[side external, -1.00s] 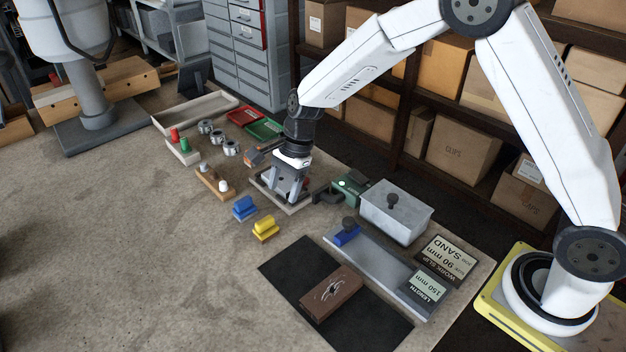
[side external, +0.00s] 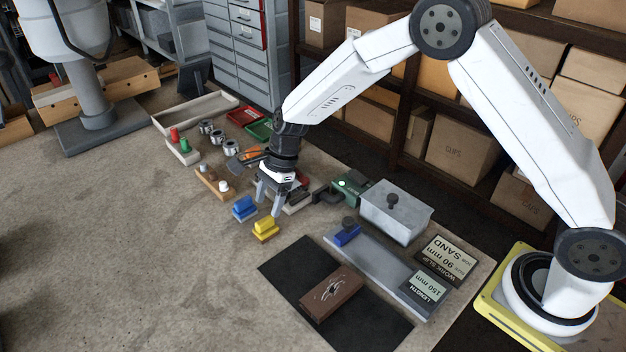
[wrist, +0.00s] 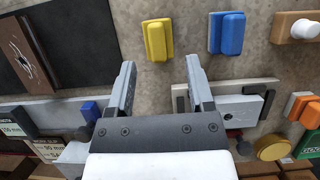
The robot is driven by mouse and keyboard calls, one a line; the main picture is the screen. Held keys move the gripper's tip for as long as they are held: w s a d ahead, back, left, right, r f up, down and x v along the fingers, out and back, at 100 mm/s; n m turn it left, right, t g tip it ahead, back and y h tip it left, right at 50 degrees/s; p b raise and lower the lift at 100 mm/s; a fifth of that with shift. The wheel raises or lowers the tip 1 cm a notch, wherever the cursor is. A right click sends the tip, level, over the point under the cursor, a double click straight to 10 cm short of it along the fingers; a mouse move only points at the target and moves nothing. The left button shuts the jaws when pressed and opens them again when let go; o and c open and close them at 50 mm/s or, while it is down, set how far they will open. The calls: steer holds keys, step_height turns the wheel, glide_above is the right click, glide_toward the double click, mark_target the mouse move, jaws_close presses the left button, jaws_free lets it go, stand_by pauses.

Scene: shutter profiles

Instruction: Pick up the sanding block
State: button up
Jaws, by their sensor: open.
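Which piece is the sanding block is not marked. A yellow stepped block (side external: 265,229) and a blue one of like shape (side external: 243,208) lie on the bench; both show in the wrist view, the yellow (wrist: 157,40) and the blue (wrist: 227,33). My gripper (side external: 268,200) is open and empty, pointing down above the bench just behind these blocks. In the wrist view my gripper's (wrist: 160,72) fingers are spread, with the yellow block beyond the tips, roughly in line with the gap. An orange piece (wrist: 300,107) sits farther right.
A wooden rack with white knobs (side external: 212,184) stands to the left. A brown block (side external: 331,292) lies on a black mat (side external: 287,264). A lidded grey bin (side external: 408,213) stands right.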

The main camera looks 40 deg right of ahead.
mark_target(265, 220)
steer(key=shift+x, duration=2.6)
steer(key=shift+s, duration=0.15)
jaws_close()
